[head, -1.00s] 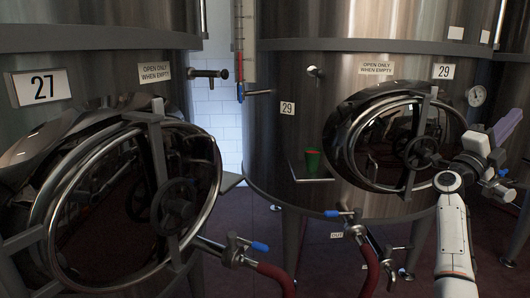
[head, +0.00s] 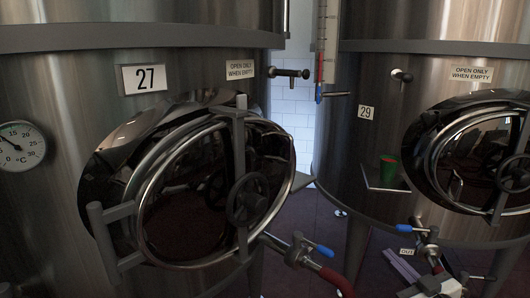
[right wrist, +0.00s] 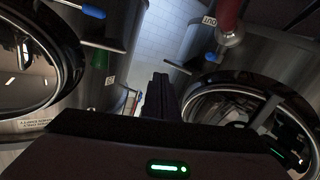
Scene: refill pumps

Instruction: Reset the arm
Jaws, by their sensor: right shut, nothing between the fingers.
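My right gripper (head: 396,258) shows low at the right of the head view, below the hatch of tank 29, with my white wrist behind it at the bottom edge. In the right wrist view its dark fingers (right wrist: 157,97) are together, with nothing between them. It holds nothing and appears clear of the tanks. My left gripper is not in view.
Tank 27 (head: 60,120) with its round hatch (head: 200,190) fills the left. Tank 29 (head: 350,165) stands right, with a green cup (head: 389,169) on a small shelf (head: 372,183). Blue-handled valves (head: 323,251) and a red hose (head: 337,281) jut out low between them.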

